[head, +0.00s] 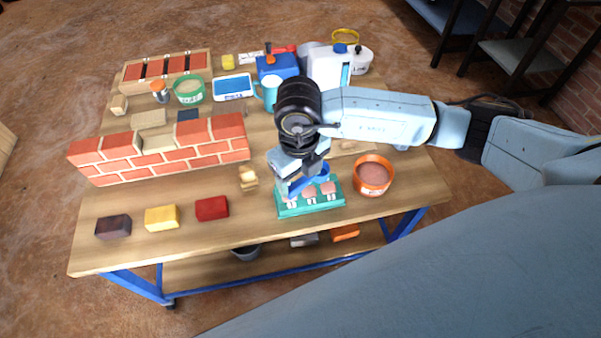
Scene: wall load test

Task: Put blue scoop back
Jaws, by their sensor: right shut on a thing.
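My right gripper (302,184) points down over the teal tray (335,202) at the front right of the table. It is shut on a blue scoop (322,178), which shows as a blue shape at the fingertips. The scoop is partly hidden by the gripper, and I cannot tell whether it touches the tray. The tray holds a few pinkish pieces with white marks. My left gripper is not in view.
An orange tub (373,175) stands just right of the tray. A small wooden block (248,178) is to its left. A brick wall (160,148) spans the left. Dark, yellow and red (212,208) blocks lie along the front. Containers, including a blue box (277,66), crowd the back.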

